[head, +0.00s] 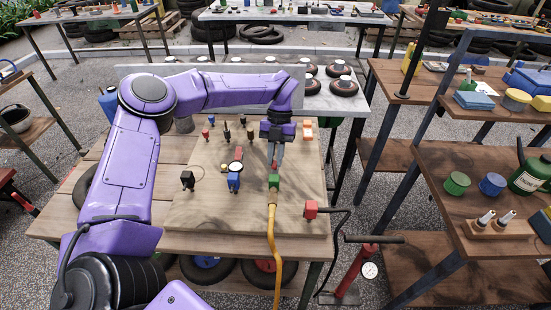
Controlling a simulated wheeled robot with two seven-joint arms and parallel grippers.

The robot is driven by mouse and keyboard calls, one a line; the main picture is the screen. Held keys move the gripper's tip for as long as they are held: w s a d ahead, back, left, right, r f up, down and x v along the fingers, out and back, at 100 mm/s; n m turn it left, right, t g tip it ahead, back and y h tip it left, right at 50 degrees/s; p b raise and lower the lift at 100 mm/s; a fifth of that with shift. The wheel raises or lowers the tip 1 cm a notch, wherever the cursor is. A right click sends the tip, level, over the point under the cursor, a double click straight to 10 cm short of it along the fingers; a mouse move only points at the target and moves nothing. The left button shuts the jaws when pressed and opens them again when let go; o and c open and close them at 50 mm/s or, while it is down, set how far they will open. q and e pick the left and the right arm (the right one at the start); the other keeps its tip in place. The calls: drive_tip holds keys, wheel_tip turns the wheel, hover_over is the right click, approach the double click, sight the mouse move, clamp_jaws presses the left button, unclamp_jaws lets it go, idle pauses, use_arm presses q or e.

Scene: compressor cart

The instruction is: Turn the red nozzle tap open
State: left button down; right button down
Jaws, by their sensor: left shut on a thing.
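My left gripper (274,163) reaches down over the right part of the wooden board, its fingers shut on a small red piece (275,164), which looks like the red nozzle tap. The fingers hide most of it, so its turn angle cannot be told. Just below it is a green fitting (273,181) with a yellow hose (273,235) running down over the table's front edge. My right gripper is out of view.
A red floor pump (352,275) stands right of the table. Shelves (480,190) stand farther right.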

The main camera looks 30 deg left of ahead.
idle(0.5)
use_arm(q)
drive_tip(key=c, duration=1.1)
unclamp_jaws()
drive_tip(key=shift+w, duration=0.1)
drive_tip(key=v, duration=1)
drive_tip(key=shift+a+r+b, duration=0.15)
drive_tip(key=shift+r+b, duration=0.05)
drive_tip(key=shift+b, duration=0.1)
